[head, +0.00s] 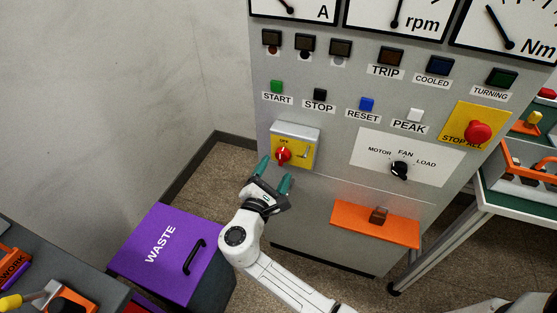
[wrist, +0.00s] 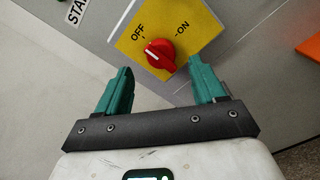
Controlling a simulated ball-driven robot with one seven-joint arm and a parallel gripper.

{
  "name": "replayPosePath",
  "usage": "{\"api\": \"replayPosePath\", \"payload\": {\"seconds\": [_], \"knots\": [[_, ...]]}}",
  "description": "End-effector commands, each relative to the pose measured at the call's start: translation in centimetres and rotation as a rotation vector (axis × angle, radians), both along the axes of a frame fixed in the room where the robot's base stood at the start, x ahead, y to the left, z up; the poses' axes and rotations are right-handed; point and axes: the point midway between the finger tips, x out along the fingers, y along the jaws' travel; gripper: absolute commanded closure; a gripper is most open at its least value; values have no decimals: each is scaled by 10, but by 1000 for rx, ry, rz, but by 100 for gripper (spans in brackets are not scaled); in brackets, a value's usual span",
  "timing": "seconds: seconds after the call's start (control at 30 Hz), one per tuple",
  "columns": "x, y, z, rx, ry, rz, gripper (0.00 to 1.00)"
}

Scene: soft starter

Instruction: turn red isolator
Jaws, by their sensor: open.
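The red isolator (head: 283,155) is a round red knob on a yellow plate (head: 303,149) at the left of the grey panel. In the wrist view the red knob (wrist: 160,53) sits beyond my fingertips, with OFF printed at its upper left and ON at its right on the yellow plate (wrist: 198,22). The white mark on the knob points toward OFF. My gripper (head: 274,173) is open and empty, just below and in front of the isolator in the head view. In the wrist view its teal fingers (wrist: 160,75) are spread wide, with the knob ahead between them, apart from both.
The panel carries push buttons, a black fan selector (head: 399,170), a red stop knob (head: 478,131) and an orange ledge (head: 376,224). A purple waste bin (head: 165,254) stands at lower left. A bench (head: 526,197) stands at right.

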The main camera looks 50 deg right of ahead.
Motion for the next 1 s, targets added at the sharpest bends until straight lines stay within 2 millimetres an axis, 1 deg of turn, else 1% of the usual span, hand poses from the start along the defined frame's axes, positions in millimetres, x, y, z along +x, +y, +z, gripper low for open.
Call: {"api": "replayPosePath", "payload": {"seconds": [0.03, 0.1, 0.3, 0.43, 0.67, 0.77, 1.0], "knots": [[3, -10, 1, -1, -2, -3, 31], [7, -20, 1, -1, -1, -2, 31], [14, -39, 1, 0, -2, -1, 31], [16, -43, 0, 1, -1, 1, 31], [16, -43, 0, 1, -2, 1, 31], [16, -43, 0, 1, -2, 1, 38], [16, -43, 0, 1, -2, 1, 62]]}}
